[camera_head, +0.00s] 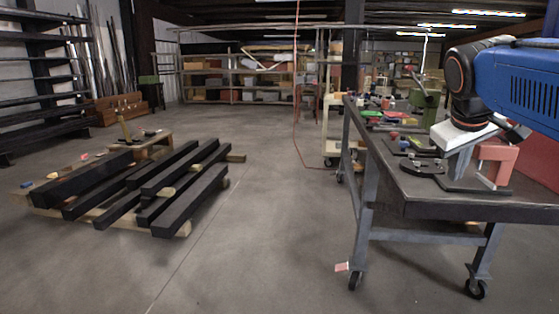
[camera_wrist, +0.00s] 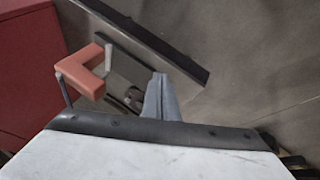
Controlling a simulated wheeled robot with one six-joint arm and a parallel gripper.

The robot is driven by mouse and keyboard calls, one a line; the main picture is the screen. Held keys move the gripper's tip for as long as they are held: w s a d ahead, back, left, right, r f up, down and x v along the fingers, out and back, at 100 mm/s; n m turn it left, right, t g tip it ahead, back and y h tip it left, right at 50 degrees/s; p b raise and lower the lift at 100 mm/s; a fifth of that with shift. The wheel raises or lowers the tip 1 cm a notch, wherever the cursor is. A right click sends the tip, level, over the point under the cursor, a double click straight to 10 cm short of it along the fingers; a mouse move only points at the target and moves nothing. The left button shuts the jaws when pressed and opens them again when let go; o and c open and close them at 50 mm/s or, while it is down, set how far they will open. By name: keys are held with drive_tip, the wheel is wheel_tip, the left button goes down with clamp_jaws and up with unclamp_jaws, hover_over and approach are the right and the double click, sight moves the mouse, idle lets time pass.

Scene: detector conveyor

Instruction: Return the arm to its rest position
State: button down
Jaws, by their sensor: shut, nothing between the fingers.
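My arm, with blue and black links, reaches in from the right edge in the head view. Its white wrist mount sits over the near end of a wheeled workbench (camera_head: 430,208). My gripper (camera_head: 461,176) points down, its grey fingers close above the bench top or in front of it; contact cannot be told. In the wrist view the fingers of my gripper (camera_wrist: 160,78) are together with nothing between them. An orange-red bracket-shaped piece (camera_head: 496,155) stands just right of the fingers in the head view. It also shows left of them in the wrist view (camera_wrist: 84,74).
Small tools and parts lie on the bench, among them a dark curved piece (camera_head: 424,167). A pallet with dark beams (camera_head: 190,203) lies on the floor at left. Shelves (camera_head: 240,80) line the back. The concrete floor between pallet and bench is clear.

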drive_tip(key=s+a+f+y, duration=0.1)
drive_tip(key=s+a+f, duration=0.4)
drive_tip(key=f, duration=0.3)
drive_tip(key=s+a+f+y, duration=0.1)
drive_tip(key=s+a+f, duration=0.3)
drive_tip(key=f, duration=0.5)
drive_tip(key=s+a+f+m+y, duration=0.1)
drive_tip(key=s+a+f+y, duration=0.1)
drive_tip(key=s+a+f, duration=0.3)
wheel_tip(320, 180, down, 3)
drive_tip(key=shift+s+a+f, duration=0.15)
drive_tip(key=shift+s+a, duration=0.15)
